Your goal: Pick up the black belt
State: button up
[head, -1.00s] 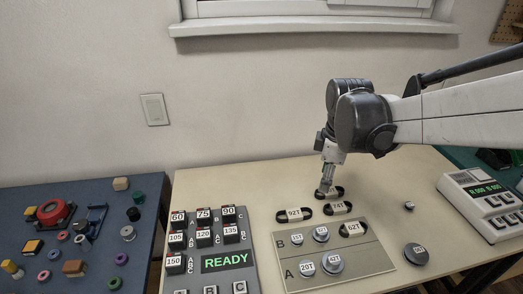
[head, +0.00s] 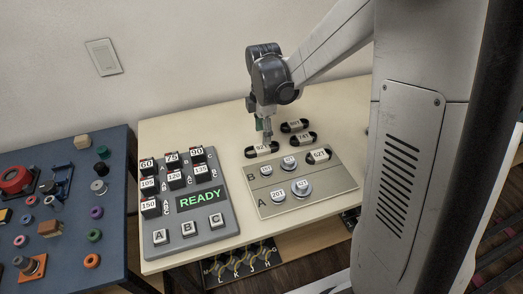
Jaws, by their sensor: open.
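Several black belts with white number labels lie on the cream table. My gripper (head: 268,137) is open and points down, just over or at the front-left belt (head: 250,153), partly covering its label. I cannot tell whether it touches that belt. Another belt (head: 294,126) lies farther back, and a belt labelled 74T (head: 303,139) lies to the right. A belt labelled 62T (head: 318,156) lies at the back right of the beige board. The task line does not single out one of these belts.
The beige board (head: 330,182), marked A and B, carries several round silver pulleys. A grey panel (head: 190,239) with numbered blocks and a READY display stands to the left. A blue table (head: 62,225) with loose parts is farther left. Bare table (head: 195,125) lies behind the panel.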

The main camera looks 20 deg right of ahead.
aim_at(262, 147)
jog(key=shift+s+a+f+b, duration=0.1)
jog(key=shift+f+b, duration=0.25)
jog(key=shift+f, duration=1.25)
jog(key=shift+a+f+b, duration=0.1)
jog(key=shift+f+b, duration=0.2)
jog(key=shift+f, duration=1.25)
jog(key=shift+c, duration=0.5)
jog(key=c, duration=0.8)
jog(key=shift+r, duration=0.1)
